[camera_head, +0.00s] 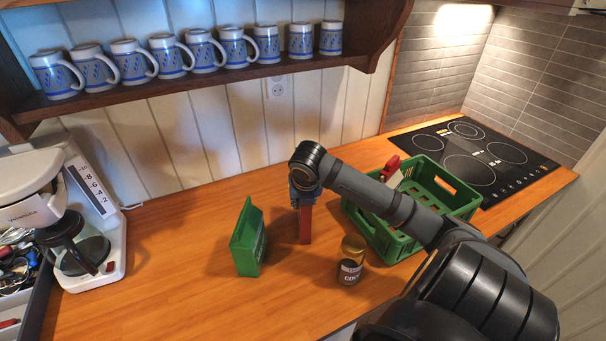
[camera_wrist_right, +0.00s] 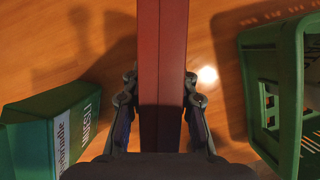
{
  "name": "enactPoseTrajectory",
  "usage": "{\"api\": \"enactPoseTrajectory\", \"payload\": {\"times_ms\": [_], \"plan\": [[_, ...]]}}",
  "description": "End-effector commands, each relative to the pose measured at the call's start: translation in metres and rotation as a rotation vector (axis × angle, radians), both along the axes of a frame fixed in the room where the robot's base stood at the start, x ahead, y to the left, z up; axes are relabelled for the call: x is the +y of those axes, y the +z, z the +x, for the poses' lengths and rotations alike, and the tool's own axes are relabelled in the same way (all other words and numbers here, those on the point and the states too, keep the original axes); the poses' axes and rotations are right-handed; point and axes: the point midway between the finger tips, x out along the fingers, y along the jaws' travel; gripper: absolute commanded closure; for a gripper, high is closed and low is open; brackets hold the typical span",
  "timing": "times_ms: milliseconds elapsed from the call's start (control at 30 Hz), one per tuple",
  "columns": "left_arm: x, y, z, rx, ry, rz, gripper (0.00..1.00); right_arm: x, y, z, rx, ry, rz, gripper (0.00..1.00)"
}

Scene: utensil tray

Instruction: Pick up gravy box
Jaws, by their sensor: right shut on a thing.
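A tall, narrow red box (camera_head: 305,225) stands upright near the middle of the wooden counter. No label on it is readable, so I cannot confirm that it is the gravy box. My right gripper (camera_head: 304,186) comes down on it from above and is shut on it. In the right wrist view the red box (camera_wrist_right: 162,70) runs between the two fingers (camera_wrist_right: 160,100), which touch its sides. I cannot tell whether its lower end touches the counter. My left gripper is not in view.
A green box (camera_head: 248,240) with printing stands to the left. A gold-lidded jar (camera_head: 351,261) stands in front to the right. A green crate (camera_head: 446,177) holding a red-topped item is on the right, before the black hob (camera_head: 485,158). A coffee machine (camera_head: 98,240) stands left; mugs line the shelf.

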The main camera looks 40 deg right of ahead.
Motion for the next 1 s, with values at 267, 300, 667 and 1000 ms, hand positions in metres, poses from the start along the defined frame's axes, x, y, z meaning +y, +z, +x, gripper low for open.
{"api": "enactPoseTrajectory", "payload": {"times_ms": [267,300,667,1000], "plan": [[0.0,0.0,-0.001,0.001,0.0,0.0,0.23,0.0,0.002,0.0,-0.002,0.0,-0.002,1.0],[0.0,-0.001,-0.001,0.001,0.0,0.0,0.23,-0.001,0.005,0.001,-0.004,0.0,-0.003,1.0],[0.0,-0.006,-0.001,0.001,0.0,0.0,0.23,0.0,0.082,0.002,-0.008,0.0,-0.001,1.0],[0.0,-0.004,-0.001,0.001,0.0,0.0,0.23,0.0,0.106,0.001,-0.002,-0.001,0.0,1.0]]}}
